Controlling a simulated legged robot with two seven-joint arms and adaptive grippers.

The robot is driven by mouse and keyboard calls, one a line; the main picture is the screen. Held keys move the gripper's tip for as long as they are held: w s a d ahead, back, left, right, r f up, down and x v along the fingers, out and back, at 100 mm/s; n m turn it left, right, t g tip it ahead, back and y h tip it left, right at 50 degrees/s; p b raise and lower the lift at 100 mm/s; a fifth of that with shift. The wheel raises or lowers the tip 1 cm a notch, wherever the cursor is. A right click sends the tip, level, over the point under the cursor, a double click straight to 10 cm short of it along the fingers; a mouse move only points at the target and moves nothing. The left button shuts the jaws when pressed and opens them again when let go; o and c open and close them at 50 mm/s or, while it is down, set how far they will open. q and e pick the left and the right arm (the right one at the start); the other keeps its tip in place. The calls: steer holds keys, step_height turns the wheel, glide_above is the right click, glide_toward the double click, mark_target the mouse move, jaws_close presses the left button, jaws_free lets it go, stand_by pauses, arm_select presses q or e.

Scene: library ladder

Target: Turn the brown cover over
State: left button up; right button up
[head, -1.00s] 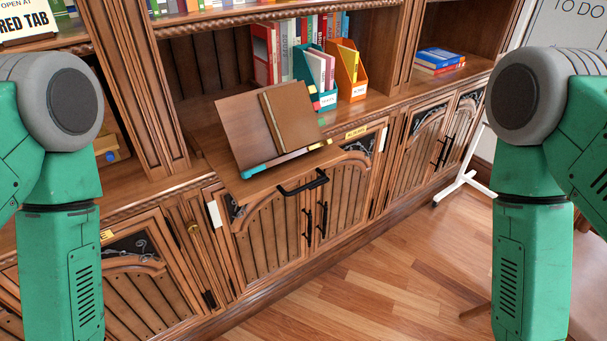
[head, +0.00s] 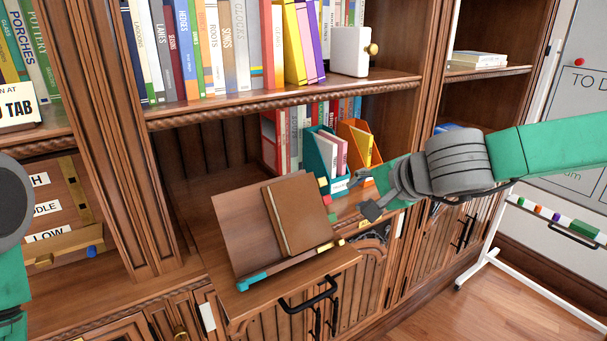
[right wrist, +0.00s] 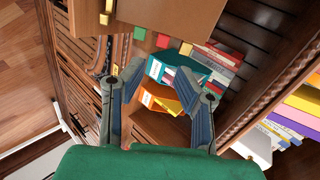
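The brown cover (head: 296,212) is the front of a closed book leaning on a tilted wooden stand (head: 240,232). Colored tabs (head: 327,200) stick out along its right side. My right gripper (head: 362,194) is to the right of the book, apart from it, with its fingers spread and nothing between them. In the right wrist view, the open fingers (right wrist: 160,68) point toward the tabs (right wrist: 162,40), and a brown panel, probably the cover (right wrist: 172,14), is at the top. My left gripper is out of view; only part of my left arm shows at the left edge.
The stand rests on a pulled-out shelf with a black handle (head: 309,295). Behind my right gripper are a teal file holder (head: 325,155) and an orange one (head: 361,145). A shelf of upright books (head: 230,50) runs above. A whiteboard stand (head: 500,235) is at the right.

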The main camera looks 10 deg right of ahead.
mark_target(324, 182)
step_height(324, 182, up, 4)
steer(key=w, duration=0.2)
steer(key=shift+m, duration=0.3)
steer(key=x, duration=0.4)
steer(key=b+x, duration=0.1)
steer(key=x, duration=0.8)
steer(key=shift+w+d, duration=0.25)
steer(key=shift+w, duration=0.1)
steer(key=shift+a, duration=0.15)
steer(key=shift+t, duration=0.3)
jaws_close()
